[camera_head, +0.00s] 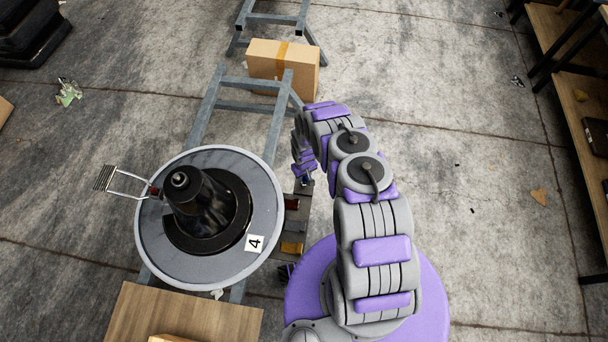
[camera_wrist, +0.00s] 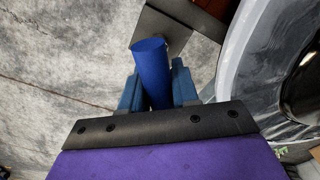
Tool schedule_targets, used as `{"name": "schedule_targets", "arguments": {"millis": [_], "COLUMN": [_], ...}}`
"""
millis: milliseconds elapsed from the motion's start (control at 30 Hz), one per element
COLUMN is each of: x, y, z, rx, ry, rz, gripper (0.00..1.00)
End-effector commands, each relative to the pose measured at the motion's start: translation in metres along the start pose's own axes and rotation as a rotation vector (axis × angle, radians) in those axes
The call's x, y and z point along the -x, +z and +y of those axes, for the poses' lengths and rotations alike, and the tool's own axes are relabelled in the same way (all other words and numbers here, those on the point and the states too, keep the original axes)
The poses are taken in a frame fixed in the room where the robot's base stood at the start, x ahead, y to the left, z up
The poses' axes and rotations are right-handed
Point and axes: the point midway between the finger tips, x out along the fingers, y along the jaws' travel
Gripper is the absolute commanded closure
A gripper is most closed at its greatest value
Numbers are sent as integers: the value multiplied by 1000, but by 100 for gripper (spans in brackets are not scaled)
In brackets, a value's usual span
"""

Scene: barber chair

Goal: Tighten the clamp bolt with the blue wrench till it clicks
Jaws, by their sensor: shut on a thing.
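In the wrist view the blue wrench (camera_wrist: 150,52) shows as a smooth blue handle. My gripper (camera_wrist: 157,82) is shut on it, with one blue finger on each side. The wrench's far end lies by a dark flat plate (camera_wrist: 192,22); whether it touches the plate or a bolt cannot be told. In the head view my gripper (camera_head: 305,181) is small and partly hidden by my arm, just right of the round grey chair base (camera_head: 165,245). The clamp bolt cannot be made out in either view.
A black column (camera_head: 197,205) stands on the base, beside a tag marked 4 (camera_head: 254,243). A wire-framed piece (camera_head: 125,183) juts out left. A grey metal frame (camera_head: 205,120) and a cardboard box (camera_head: 270,60) lie behind. A wooden board (camera_head: 180,318) is in front. Floor at right is mostly clear.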

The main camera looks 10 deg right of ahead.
Motion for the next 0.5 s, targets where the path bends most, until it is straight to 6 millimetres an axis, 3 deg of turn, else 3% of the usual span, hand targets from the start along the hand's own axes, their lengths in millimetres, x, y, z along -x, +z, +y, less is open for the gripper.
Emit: {"name": "schedule_targets", "arguments": {"millis": [267, 500], "x": [0, 1], "y": [0, 0], "z": [0, -1], "rx": [-30, -322], "ry": [1, 7], "rz": [0, 0], "gripper": [100, 100]}}
